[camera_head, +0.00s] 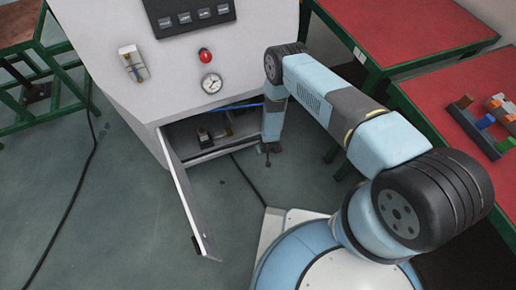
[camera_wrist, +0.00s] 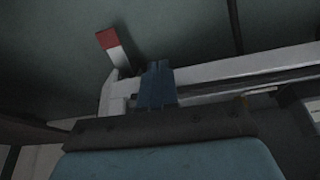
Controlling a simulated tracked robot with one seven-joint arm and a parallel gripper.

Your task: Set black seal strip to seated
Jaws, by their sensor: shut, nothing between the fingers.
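My gripper (camera_head: 268,158) hangs at the right edge of the cabinet's lower opening in the head view. In the wrist view its dark blue fingers (camera_wrist: 157,85) are together, with nothing seen between them. They are over or against a pale frame (camera_wrist: 225,72), and I cannot tell whether they touch it. A thin dark strip (camera_wrist: 265,86), likely the black seal strip, runs along this frame to the right of the fingers. Its left part is hidden behind the fingers, and how deep it sits is unclear. In the head view I cannot make out the strip.
The cabinet (camera_head: 180,95) has its lower door (camera_head: 188,200) swung open toward me, left of my arm. Fittings (camera_head: 205,135) and a blue hose (camera_head: 238,106) show inside. A red and white piece (camera_wrist: 112,47) stands near the frame. A red-topped table (camera_head: 400,30) is at right.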

